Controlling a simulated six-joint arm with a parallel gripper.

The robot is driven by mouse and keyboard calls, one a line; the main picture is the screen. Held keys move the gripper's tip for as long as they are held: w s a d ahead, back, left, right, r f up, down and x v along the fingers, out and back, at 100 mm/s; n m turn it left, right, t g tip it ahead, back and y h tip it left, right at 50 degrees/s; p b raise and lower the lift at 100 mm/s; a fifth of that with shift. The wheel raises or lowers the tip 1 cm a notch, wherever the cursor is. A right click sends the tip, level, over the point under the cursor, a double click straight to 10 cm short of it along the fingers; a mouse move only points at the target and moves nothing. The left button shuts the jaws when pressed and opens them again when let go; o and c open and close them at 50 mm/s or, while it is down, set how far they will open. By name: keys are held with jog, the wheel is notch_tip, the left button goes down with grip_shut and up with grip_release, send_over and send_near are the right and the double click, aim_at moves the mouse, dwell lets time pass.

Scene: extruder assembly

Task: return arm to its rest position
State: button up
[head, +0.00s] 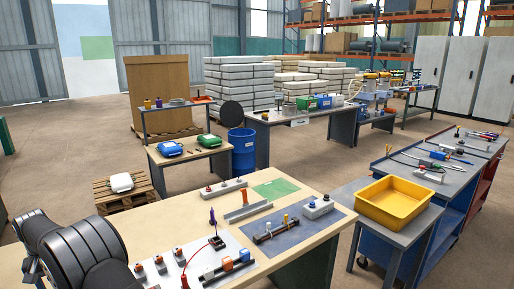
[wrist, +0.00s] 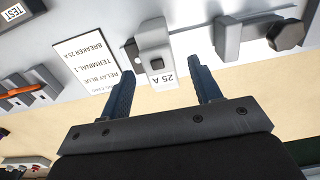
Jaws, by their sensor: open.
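My gripper (wrist: 160,66) shows in the wrist view with its two dark blue fingers spread apart and nothing between them. A grey breaker-like part marked 25 A (wrist: 155,50) is beyond the fingertips; I cannot tell the exact gap. A printed card (wrist: 86,66) naming a terminal, a breaker and a relay lies to its left on a pale panel. In the head view my dark arm fills the lower left corner, beside the wooden workbench (head: 130,225); the fingers cannot be made out there.
The bench carries a white board (head: 180,262) with small parts, a grey mat (head: 325,225) with parts on it, and a green patch (head: 277,188). A yellow bin (head: 393,203) stands on a side table at the right. A grey block with a dark knob (wrist: 288,35) is right of the fingers.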

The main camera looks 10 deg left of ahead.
notch_tip(320, 180, up, 14)
notch_tip(320, 180, down, 18)
jog(key=shift+r, duration=0.25)
notch_tip(320, 180, up, 8)
jog(key=shift+f, duration=0.2)
jog(key=shift+w+d+r, duration=0.25)
jog(key=shift+d+r, duration=0.35)
jog(key=shift+d, duration=0.25)
jog(key=shift+w+d+r, duration=0.15)
jog(key=shift+d, duration=0.4)
jog(key=shift+w+d+r, duration=0.1)
jog(key=shift+d, duration=0.4)
